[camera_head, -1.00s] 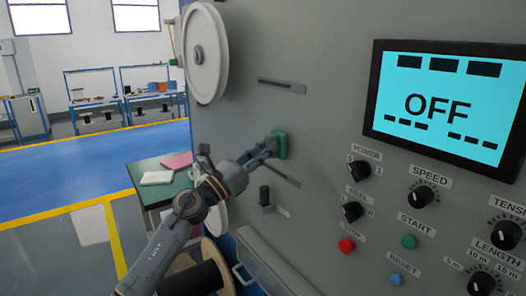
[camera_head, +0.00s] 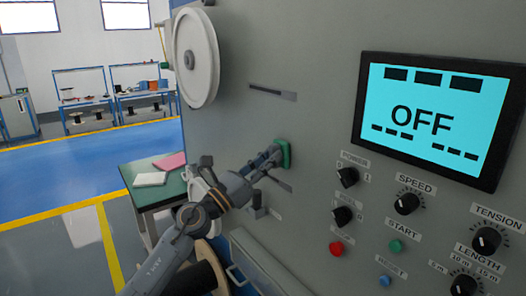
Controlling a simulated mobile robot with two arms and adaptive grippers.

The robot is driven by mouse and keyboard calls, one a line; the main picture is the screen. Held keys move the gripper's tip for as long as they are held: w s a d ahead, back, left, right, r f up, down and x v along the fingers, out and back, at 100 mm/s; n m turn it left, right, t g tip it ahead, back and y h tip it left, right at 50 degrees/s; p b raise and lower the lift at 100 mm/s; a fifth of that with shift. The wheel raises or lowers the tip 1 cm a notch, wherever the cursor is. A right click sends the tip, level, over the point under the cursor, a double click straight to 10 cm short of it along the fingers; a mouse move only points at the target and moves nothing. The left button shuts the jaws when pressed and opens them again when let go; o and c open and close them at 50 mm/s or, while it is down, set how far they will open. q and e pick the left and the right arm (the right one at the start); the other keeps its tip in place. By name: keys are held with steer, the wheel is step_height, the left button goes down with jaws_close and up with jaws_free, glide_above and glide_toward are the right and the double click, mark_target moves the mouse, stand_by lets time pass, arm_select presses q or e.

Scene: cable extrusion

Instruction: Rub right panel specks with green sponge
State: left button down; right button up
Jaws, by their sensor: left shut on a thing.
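The green sponge (camera_head: 283,154) is pressed flat against, or very close to, the grey machine panel (camera_head: 318,95), left of the knobs. My left gripper (camera_head: 274,156) is shut on the sponge, with its arm coming in from the lower left. I cannot make out any specks on the panel; the area behind the sponge and gripper is hidden. My right gripper is not in view.
The panel carries a screen reading OFF (camera_head: 435,118), several black knobs, a red button (camera_head: 336,249), a green button (camera_head: 395,246) and a blue button (camera_head: 385,281). A white reel (camera_head: 195,57) sits upper left. A green-topped table (camera_head: 150,180) stands left of my arm.

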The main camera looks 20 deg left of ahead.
arm_select(q)
steer(key=shift+d, duration=0.15)
steer(key=w+a+b, duration=0.1)
steer(key=b, duration=0.1)
steer(key=w+a+b, duration=0.1)
steer(key=a, duration=0.1)
steer(key=shift+w+b, duration=0.25)
steer(key=shift+b, duration=0.1)
steer(key=shift+a, duration=0.1)
steer(key=shift+s+a, duration=0.85)
steer(key=shift+s, duration=0.3)
steer(key=shift+s+a, duration=0.85)
steer(key=shift+s, duration=0.25)
